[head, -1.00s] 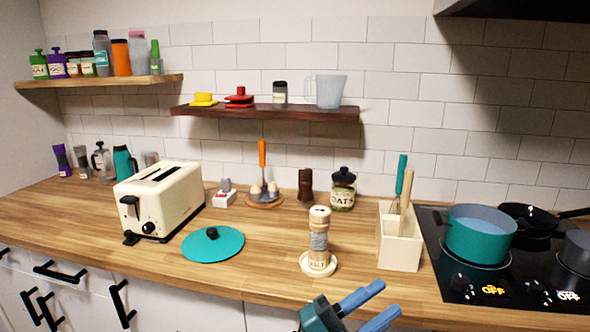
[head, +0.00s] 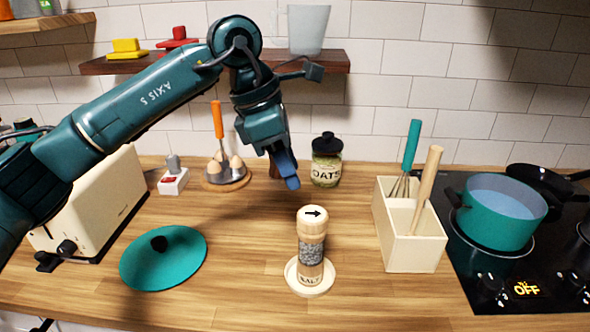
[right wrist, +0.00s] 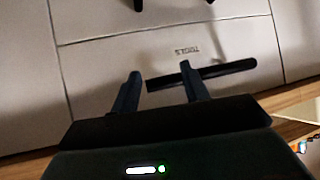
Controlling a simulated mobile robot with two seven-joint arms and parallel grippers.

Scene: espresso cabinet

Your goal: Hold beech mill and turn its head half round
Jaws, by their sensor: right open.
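The beech mill (head: 312,252) stands upright on a round pale saucer (head: 291,274) on the wooden counter. Its wooden head (head: 312,219) bears a black arrow pointing right, and a grey band wraps its middle. My left gripper (head: 290,183) points down above the counter, behind and slightly left of the mill and apart from it. Its fingers overlap in the head view, so their gap is hidden. My right gripper (right wrist: 162,92) shows only in the right wrist view, open and empty, facing pale drawer fronts with black handles.
A cream utensil box (head: 414,252) stands right of the mill, with the teal pot (head: 497,212) on the hob beyond. A teal lid (head: 163,258) and cream toaster (head: 95,215) are at left. An oats jar (head: 326,160) stands behind. The counter between lid and mill is clear.

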